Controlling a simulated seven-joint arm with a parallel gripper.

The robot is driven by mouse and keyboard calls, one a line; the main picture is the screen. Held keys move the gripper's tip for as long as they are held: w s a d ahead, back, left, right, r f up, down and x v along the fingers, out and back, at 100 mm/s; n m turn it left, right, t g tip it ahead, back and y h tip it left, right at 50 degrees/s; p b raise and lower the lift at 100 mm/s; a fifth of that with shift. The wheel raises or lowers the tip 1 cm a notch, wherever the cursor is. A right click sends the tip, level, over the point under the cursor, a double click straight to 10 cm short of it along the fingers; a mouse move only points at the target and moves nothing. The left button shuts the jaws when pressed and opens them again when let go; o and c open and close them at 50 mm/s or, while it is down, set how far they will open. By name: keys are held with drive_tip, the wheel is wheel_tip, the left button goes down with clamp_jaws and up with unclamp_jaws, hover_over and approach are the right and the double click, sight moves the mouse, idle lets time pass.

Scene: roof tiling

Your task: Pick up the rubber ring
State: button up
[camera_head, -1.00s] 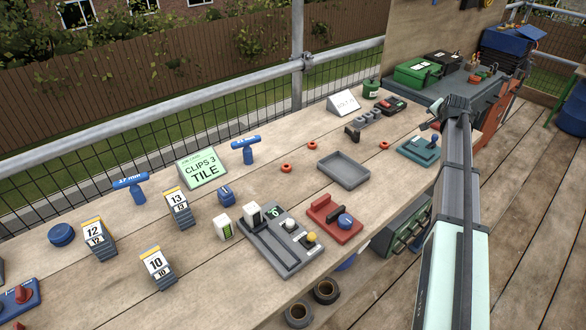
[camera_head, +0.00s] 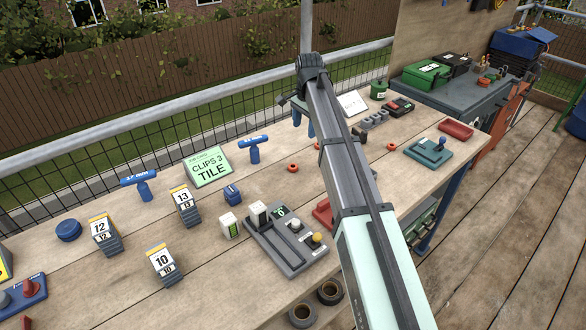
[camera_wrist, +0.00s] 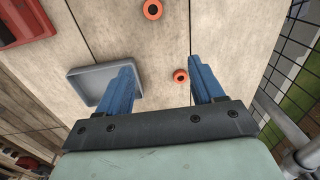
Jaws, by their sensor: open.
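Small orange-red rubber rings lie on the wooden bench. One ring (camera_head: 292,168) is left of my arm in the head view, and another ring (camera_head: 391,147) is right of it. The wrist view shows a ring (camera_wrist: 181,75) between my fingers in the picture, nearer the right one, and a second ring (camera_wrist: 152,9) at the top edge. My gripper (camera_wrist: 160,65) is open and empty, pointing down above the bench. In the head view my gripper (camera_head: 303,120) is at the bench's far side, partly hidden by my arm.
A grey tray (camera_wrist: 77,72) lies beside the left finger in the wrist view; my arm hides it in the head view. A metal railing (camera_head: 160,122) runs behind the bench. A green sign (camera_head: 207,169) and a blue T-handled tool (camera_head: 254,152) stand to the left.

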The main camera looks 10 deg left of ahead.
sight(293, 166)
drive_tip(key=shift+g, duration=0.4)
drive_tip(key=a+f, duration=0.1)
drive_tip(key=f, duration=0.3)
drive_tip(key=s+a+f, duration=0.1)
drive_tip(key=f, duration=0.4)
drive_tip(key=s+a+f, duration=0.1)
drive_tip(key=f, duration=0.4)
drive_tip(key=shift+s+a, duration=0.25)
drive_tip(key=c, duration=1.1)
drive_tip(key=shift+r, duration=0.1)
